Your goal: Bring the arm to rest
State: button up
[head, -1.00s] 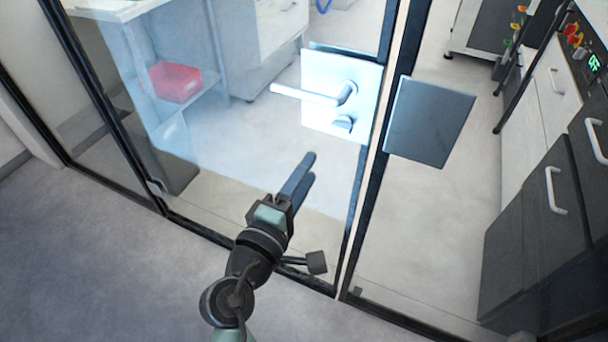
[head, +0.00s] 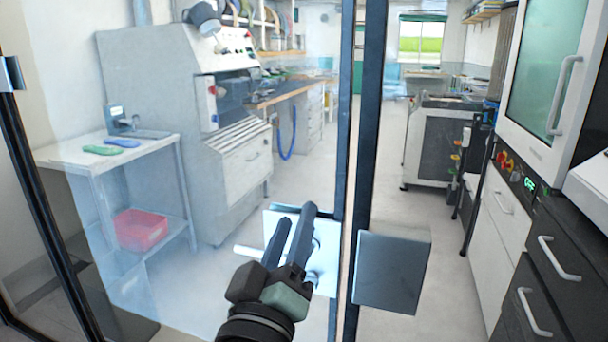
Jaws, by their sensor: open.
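My gripper (head: 292,228) is in the lower middle of the head view, raised in front of the glass door. Its two dark fingers point up and away, apart, with nothing seen between them. Behind them is the door's bright metal lock plate (head: 327,262) with its lever handle (head: 250,252). The gripper hides much of the plate and part of the lever. I cannot tell whether the fingers touch the plate.
A dark door frame post (head: 369,150) stands right of my gripper, with a square metal plate (head: 392,272) on it. Behind the glass are a white side table (head: 92,158), a red bin (head: 140,229) and a grey machine (head: 150,90). Drawer cabinets (head: 505,215) line the right; floor between is open.

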jog(key=s+d+r+m+t+y, duration=0.1)
jog(key=s+r+m+t, duration=0.1)
jog(key=s+r, duration=0.45)
jog(key=s+r+m+t+y, duration=0.2)
jog(key=s+r+t, duration=0.1)
jog(key=r, duration=0.6)
jog(key=s+d+r+m+t+y, duration=0.15)
jog(key=s+r, duration=0.25)
jog(key=r, duration=0.4)
notch_tip(320, 180, up, 15)
jog(key=a+p, duration=0.1)
jog(key=p, duration=1.4)
jog(key=shift+s+m+t, duration=0.1)
jog(key=shift+m+t, duration=0.15)
